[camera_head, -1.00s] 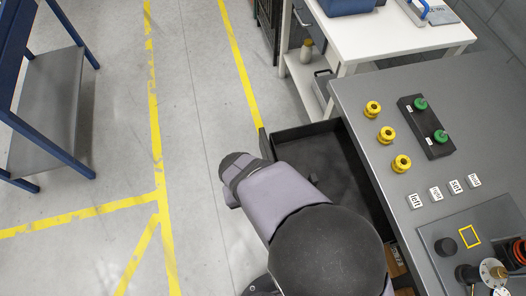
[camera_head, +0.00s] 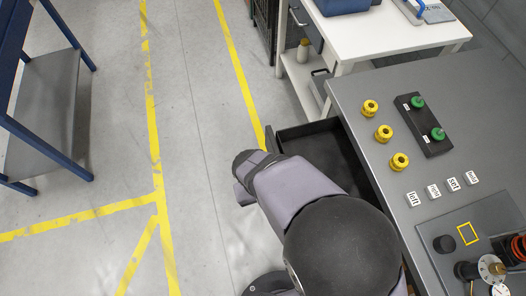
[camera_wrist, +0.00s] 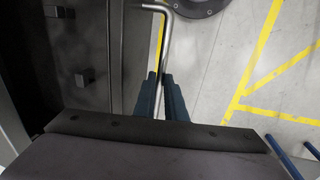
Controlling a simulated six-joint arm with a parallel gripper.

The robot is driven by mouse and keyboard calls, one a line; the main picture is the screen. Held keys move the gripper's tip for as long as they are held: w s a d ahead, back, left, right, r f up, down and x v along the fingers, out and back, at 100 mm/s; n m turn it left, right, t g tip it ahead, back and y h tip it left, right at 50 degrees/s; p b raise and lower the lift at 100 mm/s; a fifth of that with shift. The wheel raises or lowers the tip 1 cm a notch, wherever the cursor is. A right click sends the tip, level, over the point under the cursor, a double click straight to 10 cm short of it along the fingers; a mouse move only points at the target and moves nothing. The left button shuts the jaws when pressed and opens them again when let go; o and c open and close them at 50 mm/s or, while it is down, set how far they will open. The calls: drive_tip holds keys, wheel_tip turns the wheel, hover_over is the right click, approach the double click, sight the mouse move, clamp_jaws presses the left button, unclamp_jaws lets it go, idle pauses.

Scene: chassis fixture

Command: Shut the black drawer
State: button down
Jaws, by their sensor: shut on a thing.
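The black drawer (camera_head: 325,150) stands partly open, sticking out to the left from under the grey workbench. My arm covers its near part in the head view. In the wrist view, the drawer's dark interior (camera_wrist: 95,40) is at the left, and its bent metal handle (camera_wrist: 168,45) runs down beside the drawer front. My gripper's dark blue fingers (camera_wrist: 161,78) are closed on this handle. The head view does not show the fingers, which are hidden by my arm.
The grey workbench (camera_head: 365,95) carries yellow knobs (camera_head: 384,134), a black block with green knobs (camera_head: 425,130) and white labelled tiles (camera_head: 433,191). A white table (camera_head: 385,45) stands behind. A blue-framed shelf (camera_head: 45,100) is at the left. The floor between is clear.

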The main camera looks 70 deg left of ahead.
drive_tip(key=p, duration=0.1)
hover_over(347, 180)
drive_tip(key=s+d, duration=0.1)
drive_tip(key=shift+r, duration=0.1)
drive_tip(key=c, duration=1.8)
unclamp_jaws()
drive_tip(key=shift+w, duration=0.1)
